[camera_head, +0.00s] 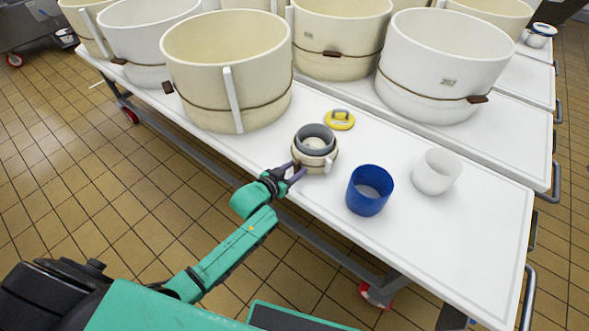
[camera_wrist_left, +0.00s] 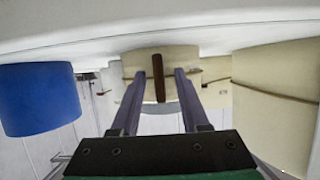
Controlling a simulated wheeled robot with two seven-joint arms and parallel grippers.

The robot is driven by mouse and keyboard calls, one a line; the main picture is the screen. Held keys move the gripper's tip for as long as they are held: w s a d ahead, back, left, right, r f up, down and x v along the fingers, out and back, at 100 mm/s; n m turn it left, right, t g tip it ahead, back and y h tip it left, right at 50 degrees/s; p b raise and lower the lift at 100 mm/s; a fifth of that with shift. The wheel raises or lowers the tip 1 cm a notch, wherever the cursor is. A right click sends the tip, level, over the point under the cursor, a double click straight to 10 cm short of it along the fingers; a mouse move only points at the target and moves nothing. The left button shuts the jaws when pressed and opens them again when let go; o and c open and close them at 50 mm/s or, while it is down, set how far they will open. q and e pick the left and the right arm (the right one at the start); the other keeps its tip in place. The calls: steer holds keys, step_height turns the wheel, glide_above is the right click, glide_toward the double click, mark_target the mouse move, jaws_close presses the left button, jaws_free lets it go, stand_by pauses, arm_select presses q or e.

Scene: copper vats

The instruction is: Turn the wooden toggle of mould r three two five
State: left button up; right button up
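A small cream mould (camera_head: 318,160) with a grey cup (camera_head: 315,139) inside stands near the table's front edge. Its number is not readable. In the left wrist view, which looks upside down, a dark brown wooden toggle (camera_wrist_left: 158,80) stands out across the small mould's cream wall (camera_wrist_left: 132,62). My left gripper (camera_head: 293,171) is at the mould's front left side. Its two purple fingers also show in the wrist view (camera_wrist_left: 160,75), one on each side of the toggle, with a gap on both sides. My right gripper is not in view.
A blue cup (camera_head: 370,190) and a white cup (camera_head: 437,171) stand to the right on the white table (camera_head: 455,225). A yellow weight-like object (camera_head: 340,120) lies behind the mould. A large cream mould (camera_head: 225,75) stands at back left; several others stand behind.

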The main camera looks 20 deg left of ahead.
arm_select(q)
steer(key=p+v, duration=0.3)
steer(key=v, duration=1.1)
steer(key=shift+s+r, duration=0.2)
steer(key=shift+s, duration=0.05)
steer(key=shift+a, duration=0.1)
steer(key=s+a+f+n+g+y+p, duration=0.1)
steer(key=s+a+f+g+y+p, duration=0.15)
steer(key=f, duration=0.45)
steer(key=s+a+f+g+y+p, duration=0.1)
steer(key=s+a+f+g+p, duration=0.1)
steer(key=s+a+f+p, duration=0.3)
steer(key=s+f+g+p, duration=0.1)
steer(key=s+f+g, duration=0.1)
steer(key=s+f, duration=0.2)
steer(key=s+f+g+p, duration=0.2)
steer(key=s+f, duration=0.3)
steer(key=s, duration=0.6)
steer(key=s+f+g+y+p, duration=0.1)
steer(key=s+f+g, duration=0.2)
steer(key=s, duration=0.5)
steer(key=shift+f+n, duration=0.4)
steer(key=shift+f, duration=0.5)
